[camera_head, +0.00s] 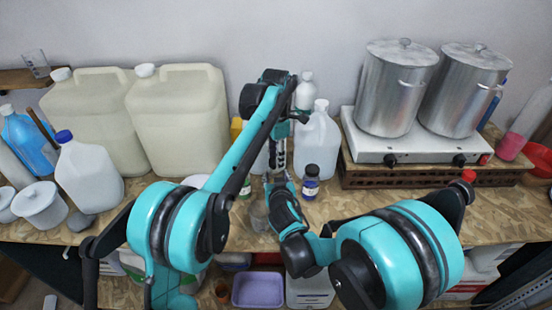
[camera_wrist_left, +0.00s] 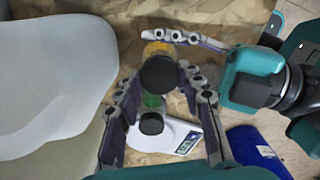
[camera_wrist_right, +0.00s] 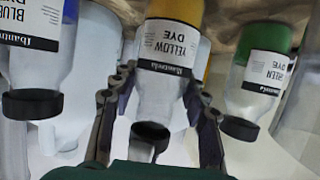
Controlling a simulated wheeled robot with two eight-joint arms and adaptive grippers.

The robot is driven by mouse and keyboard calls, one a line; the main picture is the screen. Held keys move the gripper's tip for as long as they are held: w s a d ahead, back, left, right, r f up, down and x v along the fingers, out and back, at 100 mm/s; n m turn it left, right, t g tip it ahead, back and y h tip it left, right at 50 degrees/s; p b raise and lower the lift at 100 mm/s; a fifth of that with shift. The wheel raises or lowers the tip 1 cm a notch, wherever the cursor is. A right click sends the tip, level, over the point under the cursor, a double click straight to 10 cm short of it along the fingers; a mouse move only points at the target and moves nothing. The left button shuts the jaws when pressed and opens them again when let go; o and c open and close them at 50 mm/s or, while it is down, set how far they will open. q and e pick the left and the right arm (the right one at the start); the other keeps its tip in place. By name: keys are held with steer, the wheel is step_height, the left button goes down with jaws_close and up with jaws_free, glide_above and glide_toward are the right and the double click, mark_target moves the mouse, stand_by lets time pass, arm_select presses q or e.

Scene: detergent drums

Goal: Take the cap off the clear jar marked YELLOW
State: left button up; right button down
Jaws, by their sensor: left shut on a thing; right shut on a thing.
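The clear jar marked YELLOW (camera_wrist_right: 165,55), with yellow dye, fills the middle of the right wrist view, which shows it upside down. My right gripper (camera_wrist_right: 155,95) is shut on this jar, one finger on each side. Its black cap (camera_wrist_right: 150,132) also shows from above in the left wrist view (camera_wrist_left: 158,73). My left gripper (camera_wrist_left: 160,85) reaches down from above and is shut on the cap, which appears to be at the jar's mouth. In the head view the left gripper (camera_head: 276,168) and right arm hide most of the jar.
Close by stand a jar with green dye (camera_wrist_right: 265,60) and a jar marked BLUE (camera_head: 311,182). A clear empty-looking vessel (camera_head: 259,215) stands in front. White jugs (camera_head: 318,140), large canisters (camera_head: 180,120) and a hotplate with pots (camera_head: 385,145) stand behind and beside.

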arm_select(q)
steer(key=shift+r, duration=2.05)
arm_select(e)
steer(key=c, duration=0.7)
jaws_free()
